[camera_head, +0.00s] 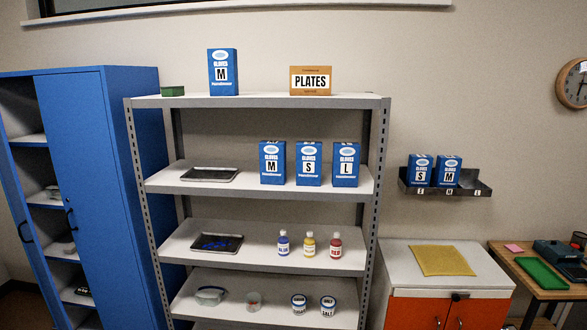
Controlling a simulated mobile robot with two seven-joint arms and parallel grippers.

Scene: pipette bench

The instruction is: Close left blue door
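A tall blue cabinet (130,110) stands at the left edge of the camera_head view. Its left blue door (14,205) stands open, seen at a steep angle and partly cut off by the picture edge, with a dark handle (25,232) on it. Shelves with a few small items show through the opening. The cabinet's right blue door (85,150) looks shut and has a dark handle (70,220). Neither of my grippers is in view.
A grey shelf rack (255,101) stands right of the cabinet, holding glove boxes, trays, bottles and jars. Further right are a white-topped orange cabinet (400,262) and a wooden table (522,287). The floor is mostly out of view.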

